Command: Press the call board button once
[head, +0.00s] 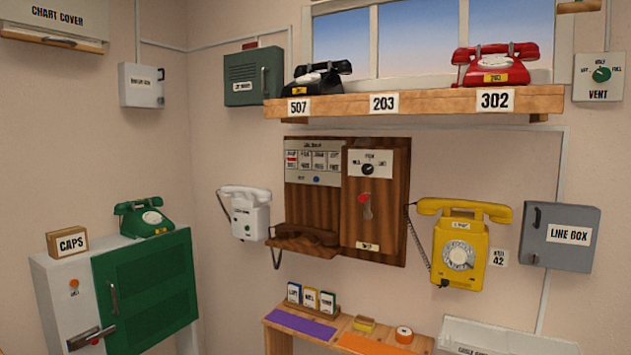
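The call board (312,163) is a pale panel with several small labelled windows, on the left part of a dark wooden wall unit. One window at its left shows red. A small round blue button (316,180) sits low on the panel, right of centre, and nothing covers it. Right of the panel, the unit has a plate with a black knob (368,169) and a red-tipped lever (365,201). A brown handset (306,235) rests on the unit's small ledge. Neither of my grippers shows in the head view.
A white wall phone (245,213) hangs left of the unit, and a yellow one (458,245) right. A wooden shelf (420,104) with black and red phones juts out above. A low bench (345,335) with cards and mats stands below. A white-and-green cabinet (146,281) stands at left.

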